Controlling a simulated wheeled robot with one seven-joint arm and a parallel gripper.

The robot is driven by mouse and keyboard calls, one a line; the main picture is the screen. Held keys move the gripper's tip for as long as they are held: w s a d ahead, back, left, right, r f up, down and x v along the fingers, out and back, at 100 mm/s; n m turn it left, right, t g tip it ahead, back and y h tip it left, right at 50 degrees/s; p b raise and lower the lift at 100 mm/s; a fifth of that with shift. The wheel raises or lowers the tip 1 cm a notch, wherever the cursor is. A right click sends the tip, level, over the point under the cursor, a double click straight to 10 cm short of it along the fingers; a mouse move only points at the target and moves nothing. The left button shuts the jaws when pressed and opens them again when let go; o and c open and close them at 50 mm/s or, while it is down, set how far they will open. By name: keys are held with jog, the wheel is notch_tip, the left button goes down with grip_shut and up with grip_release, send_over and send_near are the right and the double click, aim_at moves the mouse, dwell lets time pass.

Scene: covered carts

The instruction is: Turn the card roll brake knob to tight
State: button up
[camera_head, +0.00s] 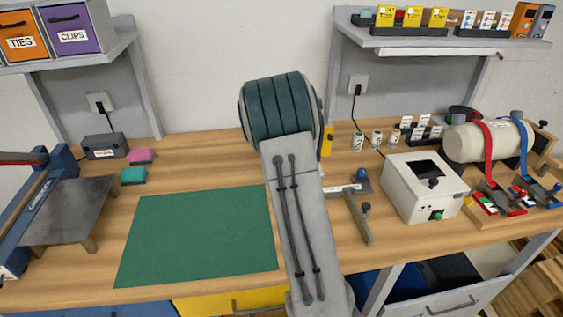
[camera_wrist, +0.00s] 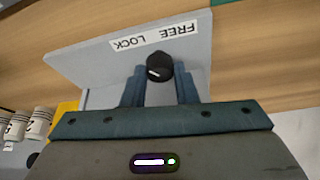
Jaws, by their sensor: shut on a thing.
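A black round knob (camera_wrist: 159,63) stands on a light grey panel (camera_wrist: 100,62) in the wrist view. A white label (camera_wrist: 155,37) on the panel reads FREE and LOCK, upside down in this view, with LOCK on the left and FREE on the right. A short white mark shows on the knob's face, but its exact setting is hard to tell. My gripper (camera_wrist: 161,76) has a finger on each side of the knob and is shut on it. In the head view my arm hides the knob and gripper.
Labelled vials (camera_wrist: 37,122) and a yellow thing (camera_wrist: 65,108) are close by on the left in the wrist view. In the head view, a white box (camera_head: 409,196) and a strapped roll (camera_head: 470,142) stand right. A green mat (camera_head: 195,240) lies on the bench left of my arm.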

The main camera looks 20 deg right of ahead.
jog(key=shift+a+m+g+h+p, duration=0.1)
jog(key=shift+m+g+h+p, duration=0.3)
jog(key=shift+m, duration=0.7)
jog(key=o, duration=1)
jog(key=b+v, duration=0.1)
jog(key=v, duration=1.3)
jog(key=shift+f, duration=0.1)
jog(key=shift+a, duration=0.1)
jog(key=s+a+n+y, duration=0.1)
jog(key=s+a, duration=0.4)
jog(key=s, duration=0.5)
jog(key=s+a+n+y, duration=0.1)
jog(key=s+a+n, duration=0.3)
jog(key=s, duration=0.6)
jog(key=s+a+n, duration=0.2)
jog(key=s+a, duration=0.4)
jog(key=s, duration=0.5)
jog(key=shift+y, duration=0.4)
